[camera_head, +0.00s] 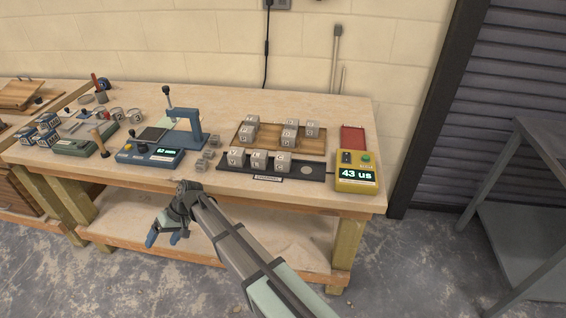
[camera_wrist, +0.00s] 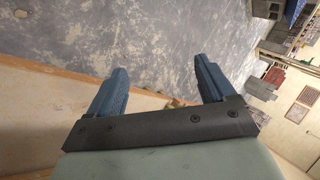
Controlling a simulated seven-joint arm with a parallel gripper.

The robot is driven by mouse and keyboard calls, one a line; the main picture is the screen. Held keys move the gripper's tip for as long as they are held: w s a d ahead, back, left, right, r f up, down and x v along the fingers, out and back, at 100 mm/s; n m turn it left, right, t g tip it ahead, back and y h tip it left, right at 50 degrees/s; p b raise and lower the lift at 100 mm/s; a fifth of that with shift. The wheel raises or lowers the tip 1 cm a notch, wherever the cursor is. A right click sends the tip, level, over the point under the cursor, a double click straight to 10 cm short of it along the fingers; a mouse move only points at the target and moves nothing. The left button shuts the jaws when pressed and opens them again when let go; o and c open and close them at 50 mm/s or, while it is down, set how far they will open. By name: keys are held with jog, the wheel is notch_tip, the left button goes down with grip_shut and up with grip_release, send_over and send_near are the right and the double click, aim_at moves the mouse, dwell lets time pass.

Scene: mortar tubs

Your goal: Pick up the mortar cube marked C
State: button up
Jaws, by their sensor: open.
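More marked cubes (camera_head: 289,137) stand behind on a wooden board (camera_head: 316,148). My gripper (camera_head: 164,238) is open and empty, low in front of the bench edge, left of and well apart from the cubes. In the wrist view its blue fingers (camera_wrist: 161,68) are spread with nothing between them.
A yellow meter (camera_head: 356,176) reading "43 us" and a red tray (camera_head: 353,138) stand right of the cubes. A blue press device (camera_head: 150,155) and small grey pieces (camera_head: 207,158) are to the left. The bench front edge (camera_head: 225,188) lies between my gripper and the cubes.

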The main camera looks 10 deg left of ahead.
jog(key=s+a+r+n, duration=0.1)
jog(key=a+r+n, duration=0.1)
jog(key=a+r, duration=0.6)
jog(key=w+d+r+n, duration=0.2)
jog(key=w+d+r, duration=0.3)
jog(key=r, duration=0.2)
jog(key=n+t+h, duration=0.2)
jog(key=n+t, duration=0.2)
jog(key=t, duration=0.1)
send_near(283, 156)
jog(key=x, duration=0.4)
jog(key=shift+s+d+f, duration=0.2)
jog(key=shift+s+d, duration=0.05)
jog(key=shift+s, duration=0.1)
jog(key=shift+y, duration=0.3)
jog(key=shift+w+x, duration=0.1)
jog(key=shift+x, duration=1.4)
jog(key=shift+w+x, duration=0.15)
jog(key=shift+x, duration=1.4)
jog(key=shift+a, duration=0.1)
